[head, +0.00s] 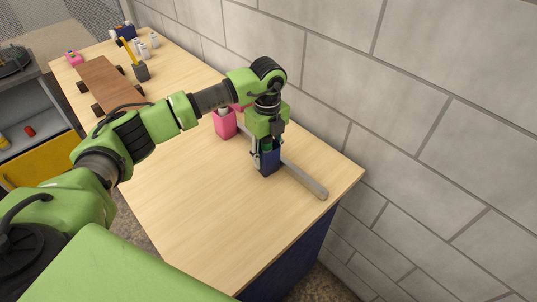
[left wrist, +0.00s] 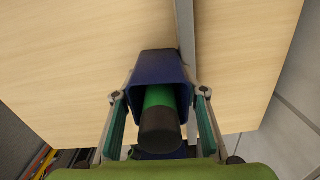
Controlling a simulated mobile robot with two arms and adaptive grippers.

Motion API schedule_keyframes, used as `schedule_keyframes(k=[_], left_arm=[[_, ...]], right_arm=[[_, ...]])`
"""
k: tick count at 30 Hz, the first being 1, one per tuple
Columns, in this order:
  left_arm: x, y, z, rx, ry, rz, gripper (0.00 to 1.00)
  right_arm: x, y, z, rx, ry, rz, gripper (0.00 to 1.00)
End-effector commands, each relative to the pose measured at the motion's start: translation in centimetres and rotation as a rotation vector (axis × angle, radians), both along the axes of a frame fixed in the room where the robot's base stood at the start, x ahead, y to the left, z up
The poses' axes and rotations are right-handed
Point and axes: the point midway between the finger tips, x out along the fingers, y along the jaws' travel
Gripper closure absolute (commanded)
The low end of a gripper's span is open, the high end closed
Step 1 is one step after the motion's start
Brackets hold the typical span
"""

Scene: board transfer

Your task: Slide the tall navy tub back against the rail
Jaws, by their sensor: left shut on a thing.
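The navy tub (head: 268,165) stands upright on the wooden table, beside the grey rail (head: 305,181). In the left wrist view the tub (left wrist: 158,66) holds a green cylinder with a black end (left wrist: 160,128). The rail (left wrist: 187,45) runs along the tub's right side there; whether they touch, I cannot tell. My left gripper (head: 266,156) comes down from above and is shut on the tub, one finger on each side in the left wrist view (left wrist: 161,122). The gripper hides part of the tub in the head view. My right gripper is not in view.
A pink tub (head: 225,124) stands near the rail's far end. A brown board (head: 107,84), a dark tub with a yellow-handled tool (head: 140,71) and several small bottles are farther back. A block wall (head: 420,110) borders the table. The table's near left part is clear.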

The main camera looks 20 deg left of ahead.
Motion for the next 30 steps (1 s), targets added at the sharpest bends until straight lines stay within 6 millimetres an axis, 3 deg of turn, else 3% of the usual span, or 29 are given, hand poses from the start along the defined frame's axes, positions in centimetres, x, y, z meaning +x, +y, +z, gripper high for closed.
schedule_keyframes(k=[4,5,6,7,22,26,30], left_arm=[[0.7,-0.3,0.5,-0.008,-0.027,-0.002,0.81],[0.7,-0.3,0.6,-0.008,-0.027,-0.001,0.53],[0.7,-0.3,0.6,-0.008,-0.027,-0.001,0.42],[0.7,-0.3,0.6,-0.008,-0.025,-0.001,0.41],[0.4,-0.2,0.6,-0.005,-0.015,0.0,0.41],[0.5,-0.2,2.2,-0.005,-0.017,-0.001,0.41],[0.5,-0.2,5.2,-0.005,-0.02,-0.001,0.41]], right_arm=[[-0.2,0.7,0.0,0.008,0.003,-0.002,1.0],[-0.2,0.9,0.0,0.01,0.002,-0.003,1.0],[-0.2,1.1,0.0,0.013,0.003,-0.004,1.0],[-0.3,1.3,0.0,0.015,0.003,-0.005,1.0],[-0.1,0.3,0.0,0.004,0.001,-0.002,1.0],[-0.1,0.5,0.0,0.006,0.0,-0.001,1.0],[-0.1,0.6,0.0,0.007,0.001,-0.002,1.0]])
